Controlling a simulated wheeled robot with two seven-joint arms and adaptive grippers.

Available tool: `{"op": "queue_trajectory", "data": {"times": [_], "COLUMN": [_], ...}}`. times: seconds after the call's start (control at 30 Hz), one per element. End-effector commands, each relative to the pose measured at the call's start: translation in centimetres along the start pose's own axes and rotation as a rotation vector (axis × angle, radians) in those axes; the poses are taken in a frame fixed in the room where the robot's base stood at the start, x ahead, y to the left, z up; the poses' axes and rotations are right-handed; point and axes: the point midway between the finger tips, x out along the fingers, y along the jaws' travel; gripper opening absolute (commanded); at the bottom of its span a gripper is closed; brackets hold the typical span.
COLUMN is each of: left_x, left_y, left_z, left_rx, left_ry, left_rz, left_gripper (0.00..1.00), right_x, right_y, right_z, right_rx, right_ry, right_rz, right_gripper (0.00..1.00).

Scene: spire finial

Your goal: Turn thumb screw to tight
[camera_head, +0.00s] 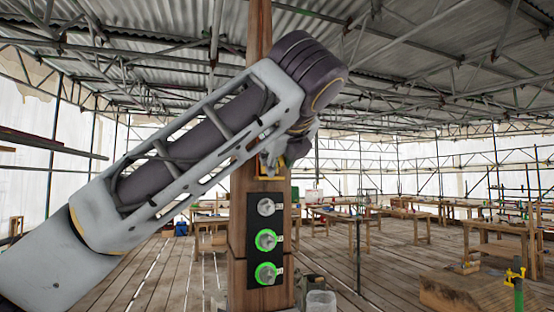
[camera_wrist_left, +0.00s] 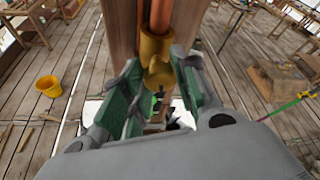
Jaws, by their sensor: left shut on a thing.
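My left arm comes in from the left in the head view and reaches across a wooden post (camera_head: 243,220). My left gripper (camera_head: 270,160) is at the post, mostly hidden behind its own wrist. In the left wrist view, the green-padded fingers of my left gripper (camera_wrist_left: 157,72) are shut on the lower end of a brass fitting, which I take as the thumb screw (camera_wrist_left: 160,76). The upper brass body (camera_wrist_left: 156,46) surrounds a copper rod (camera_wrist_left: 161,15) beside the post. How tight the screw is cannot be told. My right gripper is not in view.
A black panel (camera_head: 252,225) on the post carries a grey knob (camera_head: 266,207) above two green-ringed knobs. Wooden tables stand behind at the right. A yellow bucket (camera_wrist_left: 47,86) stands on the plank floor. Timber and a green post (camera_head: 519,290) are at the lower right.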

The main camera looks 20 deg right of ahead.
Motion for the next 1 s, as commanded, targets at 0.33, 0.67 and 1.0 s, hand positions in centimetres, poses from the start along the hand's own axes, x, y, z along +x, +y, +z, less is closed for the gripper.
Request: {"op": "queue_trajectory", "data": {"times": [0.33,0.67,1.0], "left_x": [0.12,0.14,0.1], "left_y": [-0.03,-0.03,-0.05], "left_z": [-0.31,-0.37,-0.28], "left_rx": [0.145,0.164,0.162], "left_ry": [0.006,0.007,0.005], "left_rz": [0.062,0.07,0.068], "left_gripper": [0.05,0.05,0.51], "right_x": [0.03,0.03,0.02], "right_y": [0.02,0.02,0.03], "right_z": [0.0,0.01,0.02], "right_rx": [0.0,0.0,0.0], "right_ry": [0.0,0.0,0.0], "right_rz": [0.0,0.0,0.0], "right_gripper": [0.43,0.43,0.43]}}
